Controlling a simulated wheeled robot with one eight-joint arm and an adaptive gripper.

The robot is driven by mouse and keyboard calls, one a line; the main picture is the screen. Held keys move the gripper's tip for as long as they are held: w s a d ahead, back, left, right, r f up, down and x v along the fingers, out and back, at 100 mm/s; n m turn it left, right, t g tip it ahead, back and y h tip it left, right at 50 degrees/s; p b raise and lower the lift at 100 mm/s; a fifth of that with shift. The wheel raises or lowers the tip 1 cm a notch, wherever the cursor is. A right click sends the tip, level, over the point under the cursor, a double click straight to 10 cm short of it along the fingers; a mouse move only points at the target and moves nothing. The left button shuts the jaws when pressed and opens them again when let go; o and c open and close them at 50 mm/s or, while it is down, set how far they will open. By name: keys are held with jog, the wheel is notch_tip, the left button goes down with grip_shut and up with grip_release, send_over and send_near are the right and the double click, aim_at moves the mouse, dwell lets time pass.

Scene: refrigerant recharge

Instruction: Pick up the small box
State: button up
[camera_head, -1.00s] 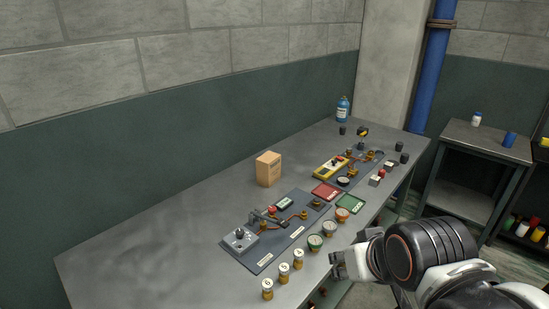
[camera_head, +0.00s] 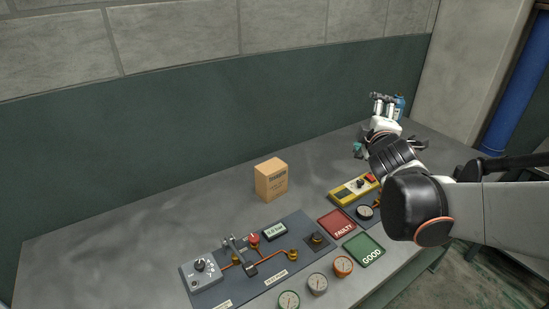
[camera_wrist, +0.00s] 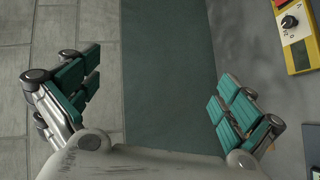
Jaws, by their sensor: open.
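The small box (camera_head: 271,179) is a tan cardboard carton with dark print. It stands upright on the grey table near the wall, in the middle of the head view. My gripper (camera_head: 384,106) is raised above the table's right part, apart from the box and to its right. In the wrist view, my gripper (camera_wrist: 160,95) is open and empty, with its teal finger pads spread wide.
A grey panel with a gauge and copper pipes (camera_head: 262,262) lies in front of the box. A red FAULTY tray (camera_head: 337,225), a green GOOD tray (camera_head: 364,250) and a yellow meter (camera_head: 353,190) lie to its right. The table left of the box is clear.

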jog(key=w+a+f+n+t+y, duration=0.25)
jog(key=w+a+n, duration=0.25)
jog(key=w+n, duration=0.25)
jog(key=n+g+y+b, duration=0.2)
jog(key=n+g+y, duration=0.3)
jog(key=n+y, duration=1.2)
send_near(271, 169)
jog(key=w+n+h, duration=0.1)
jog(key=a+r+n+h, duration=0.1)
jog(key=n+h, duration=0.1)
jog(key=w+a+r+n+h, duration=0.1)
jog(key=n+h, duration=0.1)
jog(key=shift+w+r+h, duration=0.1)
jog(key=shift+w+h, duration=0.15)
jog(key=shift+w, duration=0.1)
jog(key=shift+w+a, duration=0.1)
jog(key=shift+a, duration=0.15)
jog(key=x, duration=0.2)
jog(key=b+x, duration=0.1)
jog(key=x, duration=0.1)
jog(key=b+x, duration=0.1)
jog(key=x, duration=0.1)
jog(key=shift+s+a+f, duration=0.2)
jog(key=shift+f, duration=0.15)
jog(key=shift+w+a+r+b, duration=0.15)
jog(key=shift+w+a+b, duration=0.1)
jog(key=shift+w+b, duration=0.1)
jog(key=c, duration=1.5)
